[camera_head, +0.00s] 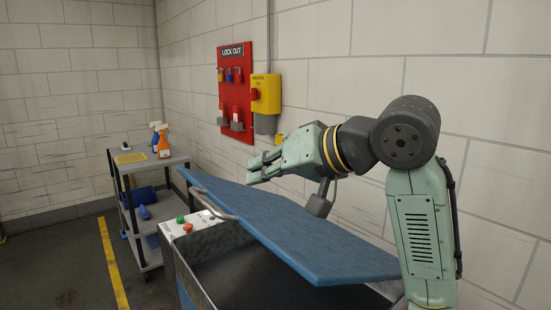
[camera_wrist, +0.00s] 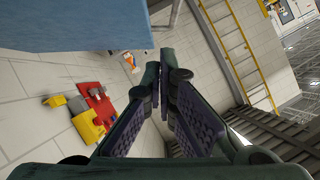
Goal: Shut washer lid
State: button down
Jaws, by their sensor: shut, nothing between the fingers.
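The washer lid (camera_head: 300,235) is a blue panel, raised and tilted above the open washer tub (camera_head: 215,262). A metal handle (camera_head: 214,207) sits at its left side. My gripper (camera_head: 254,170) is above the lid's far part, pointing left, with its fingers shut and empty. It appears apart from the lid. In the wrist view, my gripper's fingers (camera_wrist: 158,68) come together in the middle. A blue surface, likely the lid (camera_wrist: 105,22), fills the upper left there. The far inside of the tub is hidden by the lid.
A control panel (camera_head: 190,224) with green and red buttons is at the washer's left rim. A grey cart (camera_head: 150,163) with spray bottles (camera_head: 161,140) stands behind it. A red lockout board (camera_head: 235,95) and yellow box (camera_head: 266,94) are on the wall close behind my gripper.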

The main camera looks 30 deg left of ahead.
aim_at(242, 218)
jog(key=p+x, duration=0.1)
jog(key=x, duration=0.2)
jog(key=shift+a, duration=0.4)
jog(key=shift+s+d+f, duration=0.1)
jog(key=shift+s+f, duration=0.2)
jog(key=shift+f, duration=0.3)
jog(key=shift+s+d+f, duration=0.1)
jog(key=shift+s+f, duration=0.25)
jog(key=shift+f, duration=0.3)
jog(key=shift+s+f+p, duration=0.3)
jog(key=shift+s+f, duration=0.1)
jog(key=shift+f, duration=0.2)
